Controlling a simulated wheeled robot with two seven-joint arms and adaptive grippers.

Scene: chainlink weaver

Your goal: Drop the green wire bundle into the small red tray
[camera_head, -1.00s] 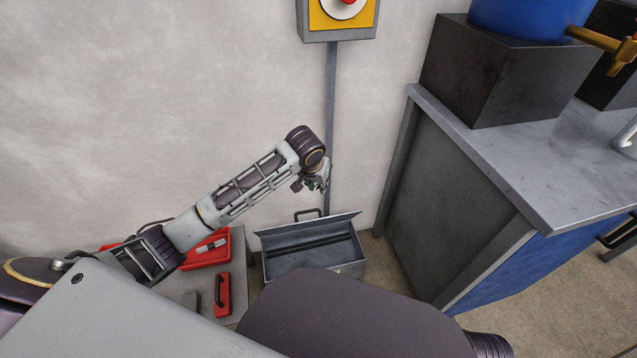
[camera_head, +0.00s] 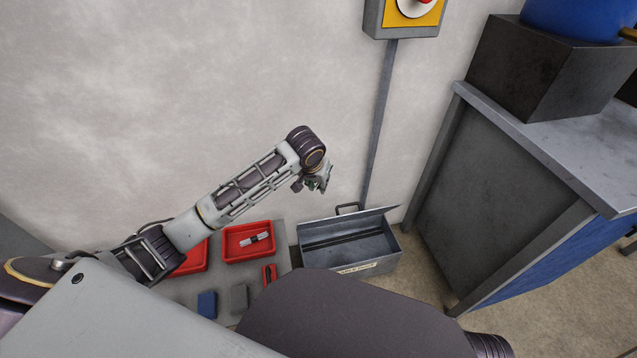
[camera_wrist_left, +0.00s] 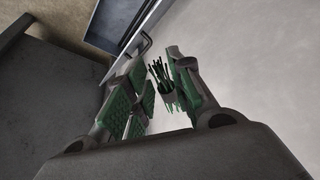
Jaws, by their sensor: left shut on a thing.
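My left gripper (camera_head: 322,182) is in front of the pale wall, above and left of the open metal toolbox. In the left wrist view its green-padded fingers (camera_wrist_left: 160,92) are closed on the green wire bundle (camera_wrist_left: 163,86), whose dark wire ends stick out past them. In the head view the bundle is barely visible. A red tray (camera_head: 235,251) with a grey-white piece in it sits on the grey table, below and left of the gripper. A second red tray (camera_head: 193,263) is partly hidden by my left arm. I cannot tell which is the small one. My right gripper is not in view.
The grey table (camera_head: 275,230) also holds a blue piece (camera_head: 207,304), a grey piece (camera_head: 239,298) and a red-handled item (camera_head: 269,274). The open toolbox (camera_head: 320,262) stands right of it. A workbench (camera_head: 560,140) is farther right.

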